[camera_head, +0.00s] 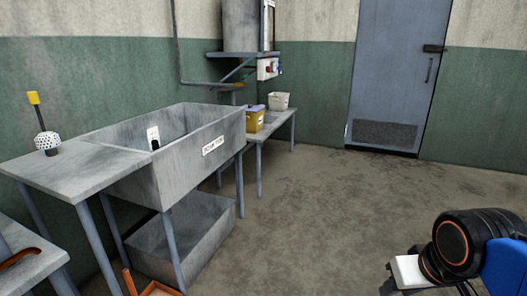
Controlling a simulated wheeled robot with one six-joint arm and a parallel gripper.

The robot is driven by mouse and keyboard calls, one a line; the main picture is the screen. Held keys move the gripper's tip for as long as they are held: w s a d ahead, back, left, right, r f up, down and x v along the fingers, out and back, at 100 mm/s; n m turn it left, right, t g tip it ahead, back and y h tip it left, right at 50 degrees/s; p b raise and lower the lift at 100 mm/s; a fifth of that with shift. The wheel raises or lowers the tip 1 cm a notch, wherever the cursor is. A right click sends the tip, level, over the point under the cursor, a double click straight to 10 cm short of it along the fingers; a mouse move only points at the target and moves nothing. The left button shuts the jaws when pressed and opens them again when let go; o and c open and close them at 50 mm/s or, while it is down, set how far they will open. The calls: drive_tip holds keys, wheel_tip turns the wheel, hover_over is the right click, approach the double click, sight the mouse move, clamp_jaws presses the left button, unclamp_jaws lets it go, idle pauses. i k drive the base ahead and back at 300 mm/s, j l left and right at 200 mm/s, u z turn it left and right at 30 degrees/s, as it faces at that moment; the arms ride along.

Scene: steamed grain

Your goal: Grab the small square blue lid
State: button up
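A small yellow tub (254,123) stands on the low bench beyond the sink. A blue-violet lid (254,108) seems to lie on top of it; at this distance I cannot tell its exact shape. Part of my arm shows at the bottom right, with a black and orange joint, a blue link and a white block. My gripper's fingers do not show. The arm is far from the tub and the lid.
A grey sink trough (195,165) stands at the left, beside a metal table (75,170) with a white perforated ball tool (47,141). A white container (279,101) is behind the tub. The concrete floor (320,200) is clear towards the blue door (395,70).

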sight(250, 108)
drive_tip(key=i+z, duration=0.15)
drive_tip(key=i, duration=1.6)
drive_tip(key=i+u, duration=0.1)
drive_tip(key=i, duration=0.5)
drive_tip(key=i+l, duration=0.15)
drive_tip(key=i, duration=0.4)
drive_tip(key=i+l+u, duration=0.15)
drive_tip(key=i, duration=0.45)
